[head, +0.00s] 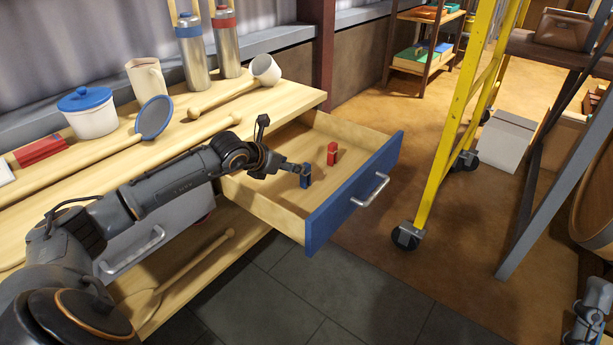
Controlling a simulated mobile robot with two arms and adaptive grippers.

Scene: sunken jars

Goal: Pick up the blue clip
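The blue clip (305,181) stands inside the open drawer (352,190), near its blue front. A red clip (332,153) stands behind it, slightly to the right. My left gripper (283,146) reaches over the drawer from the left. Its fingers are spread wide, one pointing up and the other stretching right to the blue clip. That lower finger overlaps the top of the clip, and I cannot tell whether they touch. Nothing shows between the fingers. Part of my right arm shows at the bottom right corner; its fingers cannot be made out.
The wooden bench (290,92) holds a white jar with a blue lid (88,112), a mug (146,80), two steel flasks (193,50), a ladle (235,86) and other utensils. A yellow wheeled ladder (462,110) stands right of the drawer. Floor between them is clear.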

